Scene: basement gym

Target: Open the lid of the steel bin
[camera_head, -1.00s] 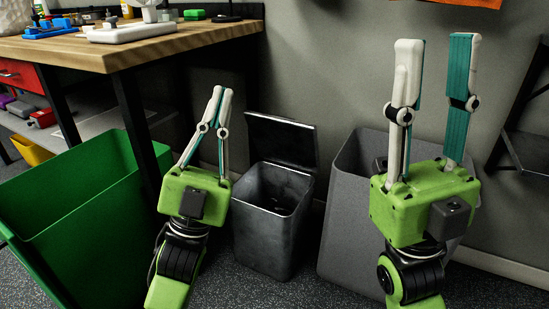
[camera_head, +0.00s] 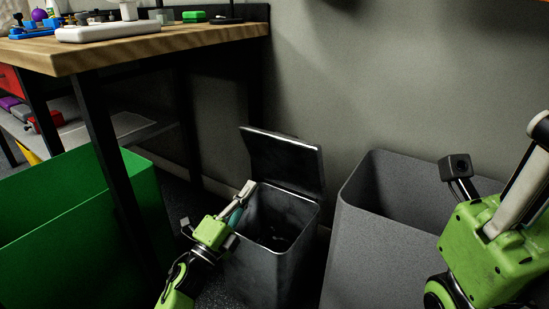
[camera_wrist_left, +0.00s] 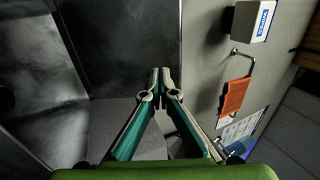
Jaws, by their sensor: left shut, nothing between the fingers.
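The steel bin (camera_head: 268,272) is dark grey and stands on the floor against the wall. Its lid (camera_head: 283,162) stands up at the back, tilted slightly backward, and the bin's opening is uncovered. My left gripper (camera_head: 249,187) is shut and empty, its fingertips at the bin's left rim just below the lid's lower left corner. I cannot tell whether they touch. In the left wrist view, the closed fingertips (camera_wrist_left: 160,72) point toward a dark smooth panel, seemingly the lid. My right gripper (camera_head: 538,130) is at the right edge, partly cut off; only one finger shows clearly.
A green bin (camera_head: 140,195) stands at left beside a wooden workbench (camera_head: 160,45) whose black leg (camera_head: 105,170) is close to my left arm. A larger grey bin (camera_head: 350,240) stands right of the steel bin.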

